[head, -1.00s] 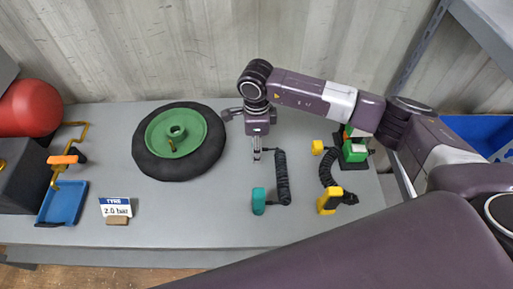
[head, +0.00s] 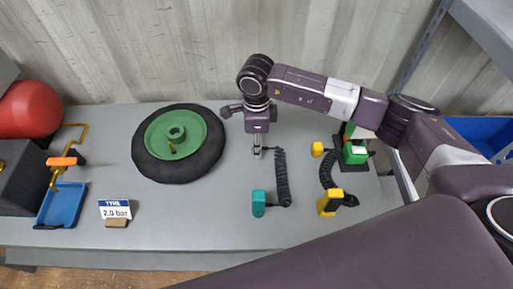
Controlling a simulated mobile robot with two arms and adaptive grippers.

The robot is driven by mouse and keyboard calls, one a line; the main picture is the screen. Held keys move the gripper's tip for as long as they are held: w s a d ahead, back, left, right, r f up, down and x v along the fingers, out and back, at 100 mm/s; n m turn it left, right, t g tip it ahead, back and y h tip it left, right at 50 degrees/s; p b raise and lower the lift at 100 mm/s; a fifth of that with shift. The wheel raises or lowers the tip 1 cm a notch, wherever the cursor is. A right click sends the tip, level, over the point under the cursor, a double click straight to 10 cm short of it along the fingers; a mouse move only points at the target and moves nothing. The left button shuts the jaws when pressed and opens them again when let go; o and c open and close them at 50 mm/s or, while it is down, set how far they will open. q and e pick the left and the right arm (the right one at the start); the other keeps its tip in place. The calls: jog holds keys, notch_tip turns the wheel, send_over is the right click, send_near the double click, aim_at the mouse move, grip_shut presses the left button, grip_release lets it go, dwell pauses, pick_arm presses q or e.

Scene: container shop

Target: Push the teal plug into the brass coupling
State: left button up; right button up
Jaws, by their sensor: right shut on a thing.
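A teal block (head: 258,203) stands on the bench, joined to a black coiled hose (head: 282,178). My right gripper (head: 257,153) points down behind it, shut on the hose's far end. That end is too small and covered to show whether it is teal. A brass pipe (head: 73,140) with an orange lever (head: 62,161) is at the far left; its lower end, seemingly the brass coupling (head: 54,182), hangs over a blue tray (head: 70,198). The gripper is far to the right of this pipe. My left gripper is not in view.
A black tyre (head: 207,158) with a green hub lies between gripper and pipe. A "2.0 bar" sign (head: 115,210) stands in front. A yellow block (head: 329,203) with coiled hose and a green device (head: 354,150) are right. A red tank (head: 30,110) is far left.

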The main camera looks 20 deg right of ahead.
pick_arm(q)
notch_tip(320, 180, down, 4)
jog(key=b, duration=0.3)
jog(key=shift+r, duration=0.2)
pick_arm(e)
notch_tip(320, 180, up, 18)
jog(key=shift+r, duration=0.25)
jog(key=s+d+f+n, duration=0.2)
jog(key=s+f+n, duration=0.1)
jog(key=s+n, duration=0.4)
jog(key=s+d+f+n, duration=0.2)
jog(key=s+n, duration=0.5)
jog(key=n, duration=0.7)
jog(key=shift+f, duration=0.65)
